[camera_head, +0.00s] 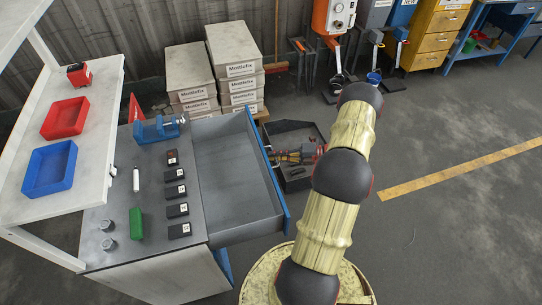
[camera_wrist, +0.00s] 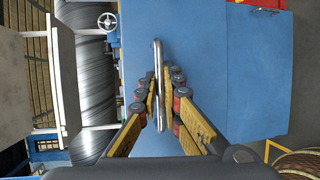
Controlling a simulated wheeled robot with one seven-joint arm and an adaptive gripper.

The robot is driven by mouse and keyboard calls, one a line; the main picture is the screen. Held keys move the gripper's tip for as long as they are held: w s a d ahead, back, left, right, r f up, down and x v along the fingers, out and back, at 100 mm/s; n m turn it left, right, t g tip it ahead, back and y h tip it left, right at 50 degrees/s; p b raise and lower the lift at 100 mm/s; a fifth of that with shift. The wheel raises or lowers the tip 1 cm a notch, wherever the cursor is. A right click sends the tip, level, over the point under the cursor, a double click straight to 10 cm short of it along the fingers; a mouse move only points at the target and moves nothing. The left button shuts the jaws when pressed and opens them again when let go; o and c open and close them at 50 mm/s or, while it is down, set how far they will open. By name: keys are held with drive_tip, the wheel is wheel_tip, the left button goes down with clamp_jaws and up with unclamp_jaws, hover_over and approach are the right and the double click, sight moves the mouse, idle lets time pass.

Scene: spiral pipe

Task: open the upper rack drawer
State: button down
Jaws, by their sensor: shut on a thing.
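The upper rack drawer (camera_head: 232,165) is pulled well out from the grey-topped rack (camera_head: 150,190) in the head view. Its grey inside looks empty. Its blue front (camera_head: 270,175) faces right and also fills much of the wrist view (camera_wrist: 250,75). A metal bar handle (camera_wrist: 158,60) stands on that front in the wrist view. My gripper (camera_wrist: 163,92) is shut on the handle, one finger on each side. In the head view my gripper (camera_head: 276,156) is at the outer side of the blue front, and the handle is hard to make out.
A dark open box (camera_head: 292,133) is on the floor beside my gripper. Stacked labelled boxes (camera_head: 240,90) stand behind the rack. A red tray (camera_head: 65,117) and a blue tray (camera_head: 50,168) lie on the upper shelf. The floor at right is mostly clear.

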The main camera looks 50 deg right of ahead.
drive_tip(key=shift+f, duration=0.1)
drive_tip(key=c, duration=2)
unclamp_jaws()
drive_tip(key=shift+o, duration=0.2)
drive_tip(key=v, duration=1.2)
